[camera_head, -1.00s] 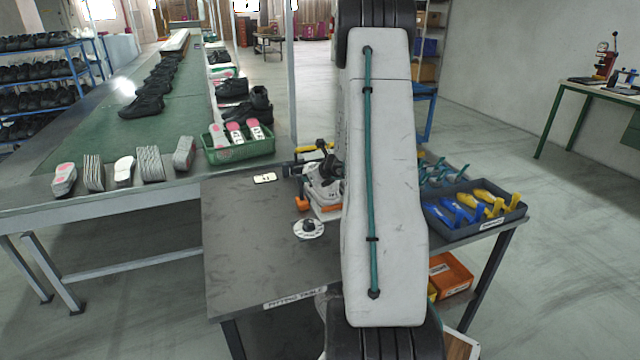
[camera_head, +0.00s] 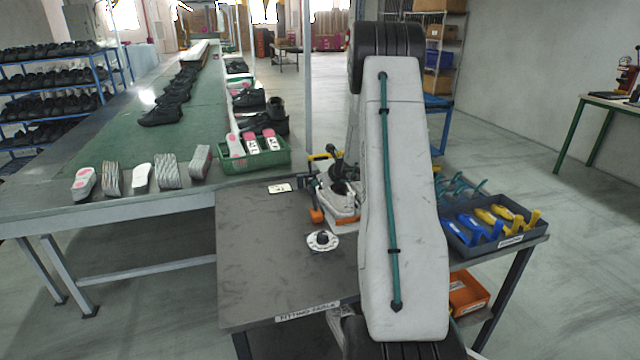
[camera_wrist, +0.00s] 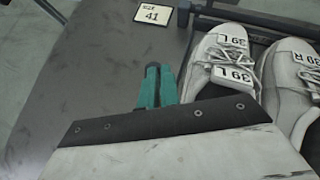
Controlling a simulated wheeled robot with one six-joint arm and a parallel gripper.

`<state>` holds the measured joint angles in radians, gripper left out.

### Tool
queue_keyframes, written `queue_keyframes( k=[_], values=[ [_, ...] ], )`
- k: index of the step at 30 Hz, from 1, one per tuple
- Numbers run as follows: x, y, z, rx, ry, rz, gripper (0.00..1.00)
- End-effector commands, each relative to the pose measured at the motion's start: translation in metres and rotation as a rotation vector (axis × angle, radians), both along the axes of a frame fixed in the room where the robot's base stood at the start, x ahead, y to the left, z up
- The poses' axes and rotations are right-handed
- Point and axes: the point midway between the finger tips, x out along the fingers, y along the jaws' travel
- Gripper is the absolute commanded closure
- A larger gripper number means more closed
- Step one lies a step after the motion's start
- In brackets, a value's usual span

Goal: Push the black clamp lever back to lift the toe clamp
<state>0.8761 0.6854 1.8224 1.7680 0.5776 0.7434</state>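In the wrist view the teal fingers of my gripper (camera_wrist: 156,86) lie side by side, closed together with nothing between them. They are over the dark table, just left of a grey-white shoe marked 39 L (camera_wrist: 222,62). A second shoe marked 39 R (camera_wrist: 292,85) lies to its right. A dark bar (camera_wrist: 265,18) crosses beyond the shoe toes; I cannot tell whether it is part of the toe clamp or its black lever. In the head view the shoe fixture (camera_head: 342,207) is partly hidden behind my arm, and my fingertips cannot be made out.
A size 41 card (camera_wrist: 151,14) lies beyond my fingers. A green crate (camera_head: 262,160) stands behind, and a tray of blue and yellow tools (camera_head: 522,238) at right.

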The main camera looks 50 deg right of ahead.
Motion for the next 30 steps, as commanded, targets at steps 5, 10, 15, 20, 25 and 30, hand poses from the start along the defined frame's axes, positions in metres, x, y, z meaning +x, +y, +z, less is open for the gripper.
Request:
queue_keyframes(
  k=[5,10,15,20,25,30],
  values=[
    [0.004,0.000,0.000,-0.001,-0.002,0.002,1.00],
    [0.005,0.001,0.000,-0.001,-0.003,0.003,1.00],
    [0.006,0.001,0.000,-0.001,-0.004,0.004,1.00],
    [0.000,0.001,0.006,-0.002,-0.005,0.004,1.00],
    [-0.022,-0.003,0.023,-0.004,-0.004,-0.002,1.00],
    [-0.033,-0.011,0.061,-0.007,-0.006,-0.001,1.00]
  ],
)
